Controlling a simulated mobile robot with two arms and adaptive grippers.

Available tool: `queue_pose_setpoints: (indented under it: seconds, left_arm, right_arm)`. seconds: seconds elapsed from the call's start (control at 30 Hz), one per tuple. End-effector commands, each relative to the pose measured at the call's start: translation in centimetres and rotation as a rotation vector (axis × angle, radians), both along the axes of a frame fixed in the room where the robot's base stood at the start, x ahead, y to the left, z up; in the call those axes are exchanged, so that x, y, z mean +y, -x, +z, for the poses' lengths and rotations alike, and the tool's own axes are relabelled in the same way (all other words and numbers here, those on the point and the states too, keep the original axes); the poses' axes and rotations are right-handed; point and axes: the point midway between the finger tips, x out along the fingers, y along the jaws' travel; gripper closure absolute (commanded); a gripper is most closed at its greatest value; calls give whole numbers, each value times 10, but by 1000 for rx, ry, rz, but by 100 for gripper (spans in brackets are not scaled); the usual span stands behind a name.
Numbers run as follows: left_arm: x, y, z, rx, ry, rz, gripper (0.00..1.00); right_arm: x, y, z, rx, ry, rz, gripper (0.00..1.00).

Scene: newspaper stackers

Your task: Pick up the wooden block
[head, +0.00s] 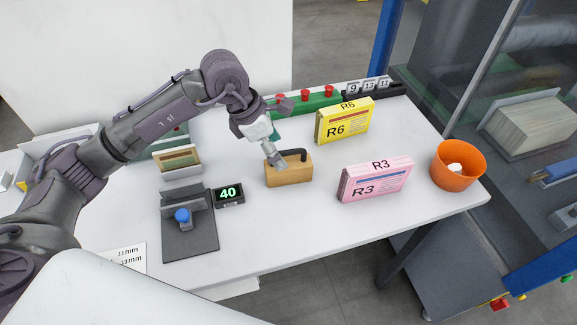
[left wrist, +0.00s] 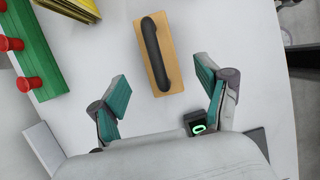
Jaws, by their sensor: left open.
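The wooden block (head: 287,176) lies on the white table and has a dark handle on top. It also shows in the left wrist view (left wrist: 158,80), ahead of my fingers, with the dark handle (left wrist: 152,52) along its length. My left gripper (head: 276,157) is over the block in the head view and hides part of its top. In the left wrist view its teal fingers (left wrist: 160,97) are wide apart, with nothing between them. The block lies beyond the fingertips, roughly centred between them. My right gripper is in neither view.
A yellow R6 box (head: 343,122) and a pink R3 box (head: 374,181) stand right of the block. An orange bin (head: 457,166) is at the right edge. A display reading 40 (head: 228,195) and a dark stand (head: 190,240) are at left. The table front is clear.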

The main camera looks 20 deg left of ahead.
Motion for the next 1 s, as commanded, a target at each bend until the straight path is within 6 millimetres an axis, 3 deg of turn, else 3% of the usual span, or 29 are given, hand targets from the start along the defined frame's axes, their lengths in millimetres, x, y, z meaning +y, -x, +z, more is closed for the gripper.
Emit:
queue_pose_setpoints:
  seconds: [0.27,0.6,0.87,1.0]
  left_arm:
    - [-8,-4,-21,1,0,0,24]
    - [-23,-12,-62,1,0,0,24]
    - [-24,-14,-66,-2,-1,0,24]
    - [-24,-14,-66,-2,-1,0,46]
  right_arm:
    - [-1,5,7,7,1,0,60]
    - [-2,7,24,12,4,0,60]
    - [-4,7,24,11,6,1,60]
    - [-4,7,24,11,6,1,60]
